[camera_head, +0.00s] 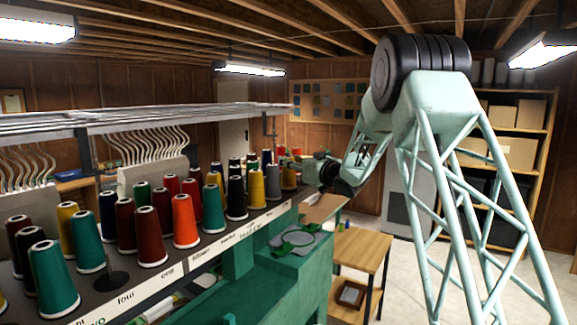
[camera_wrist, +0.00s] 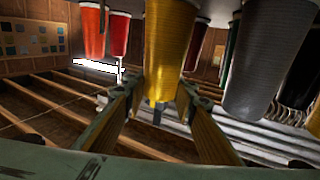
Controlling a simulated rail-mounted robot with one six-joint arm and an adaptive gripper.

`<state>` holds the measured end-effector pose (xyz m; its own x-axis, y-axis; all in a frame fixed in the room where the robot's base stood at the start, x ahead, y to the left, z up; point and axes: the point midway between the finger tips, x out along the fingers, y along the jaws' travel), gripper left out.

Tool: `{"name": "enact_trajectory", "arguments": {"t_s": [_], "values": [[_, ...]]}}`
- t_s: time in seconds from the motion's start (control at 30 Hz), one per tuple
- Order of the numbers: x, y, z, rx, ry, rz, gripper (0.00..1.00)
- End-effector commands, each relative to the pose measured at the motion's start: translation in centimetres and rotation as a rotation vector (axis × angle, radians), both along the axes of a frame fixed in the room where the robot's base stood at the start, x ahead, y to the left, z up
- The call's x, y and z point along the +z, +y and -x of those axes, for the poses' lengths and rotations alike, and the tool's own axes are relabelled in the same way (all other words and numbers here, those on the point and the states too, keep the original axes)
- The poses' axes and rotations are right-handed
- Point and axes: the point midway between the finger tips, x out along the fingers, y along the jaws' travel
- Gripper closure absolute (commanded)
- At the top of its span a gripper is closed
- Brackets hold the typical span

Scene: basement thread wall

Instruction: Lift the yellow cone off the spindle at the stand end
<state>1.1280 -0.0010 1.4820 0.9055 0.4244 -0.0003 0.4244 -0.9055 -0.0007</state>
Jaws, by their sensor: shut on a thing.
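The yellow cone (camera_wrist: 170,45) fills the upper middle of the wrist view, which is upside down. Its narrow top lies between the two fingers of my gripper (camera_wrist: 161,98), which is shut on it. In the head view my gripper (camera_head: 303,161) is at the far right end of the thread stand (camera_head: 250,220), at the top of the yellow cone (camera_head: 289,179). The cone's base is cut off in the wrist view. The spindle is hidden, and I cannot tell whether the base touches the stand.
A grey cone (camera_wrist: 268,60) stands close beside the yellow one; red cones (camera_wrist: 93,32) are on its other side. Several coloured cones fill the stand leftward. A metal rail (camera_head: 150,118) with curved hooks runs above. A wooden table (camera_head: 362,250) stands beyond the stand's end.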

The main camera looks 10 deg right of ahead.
Motion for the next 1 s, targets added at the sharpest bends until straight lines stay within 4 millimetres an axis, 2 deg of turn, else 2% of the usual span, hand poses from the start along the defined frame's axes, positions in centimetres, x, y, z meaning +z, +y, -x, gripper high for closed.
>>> {"name": "enact_trajectory", "arguments": {"t_s": [0.6,0.8,1.0], "values": [[7.8,0.0,0.0,-0.001,-0.002,0.001,0.93],[9.0,0.0,0.0,0.0,-0.002,0.001,0.93],[9.1,0.0,0.0,0.0,-0.001,0.0,0.93]]}}
